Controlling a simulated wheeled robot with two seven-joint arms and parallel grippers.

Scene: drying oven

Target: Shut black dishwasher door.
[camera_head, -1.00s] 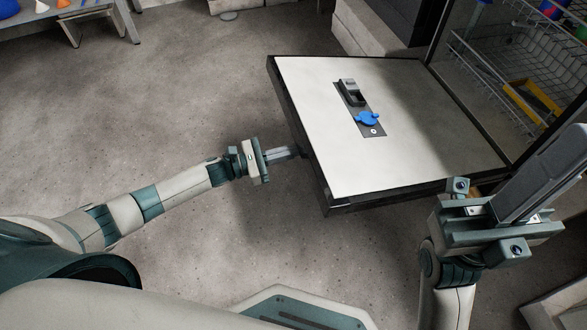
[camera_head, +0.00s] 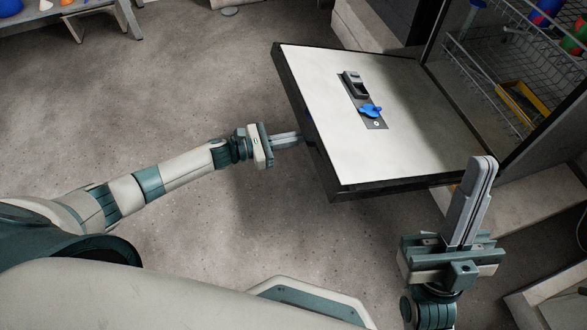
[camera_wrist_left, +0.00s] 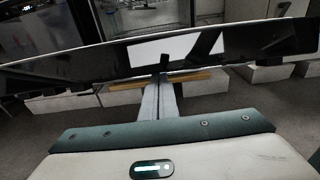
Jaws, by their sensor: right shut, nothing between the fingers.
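The black dishwasher door (camera_head: 415,120) hangs open in the head view, its pale inner face up, with a dispenser panel and blue cap (camera_head: 370,110) on it. My left gripper (camera_head: 300,139) is shut, its fingertips at the door's black outer edge, low on that side. In the left wrist view the shut fingers (camera_wrist_left: 158,80) point at the glossy black door front (camera_wrist_left: 110,60); I cannot tell whether they touch it. My right gripper (camera_head: 483,165) is shut and empty, pointing up near the door's near right corner.
The open dishwasher cavity with a wire rack (camera_head: 490,75) and a yellow item (camera_head: 523,105) is at the right. A table (camera_head: 60,12) stands at the far left. The floor (camera_head: 180,100) left of the door is clear.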

